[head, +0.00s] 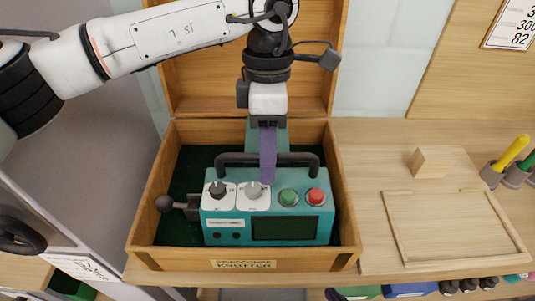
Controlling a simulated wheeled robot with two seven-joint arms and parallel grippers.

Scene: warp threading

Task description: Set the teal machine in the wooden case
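The teal machine (225,240) is upright inside the walls of the open wooden case (148,215). Its panel has knobs, a green and a red button and a dark screen, and a crank with a ball end sticks out on its left. I cannot tell whether its base rests on the case floor. My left gripper (267,180) points down at the middle of the machine's black handle (228,158). One purple finger shows in front of the handle; the other is hidden, so I cannot tell if it grips. My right gripper is not in view.
The case lid (195,85) stands open behind. To the right on the wooden table (375,150) are a small wooden block (433,162), a shallow framed tray (455,190) and a pen holder (491,174). A grey panel (100,150) stands close on the left.

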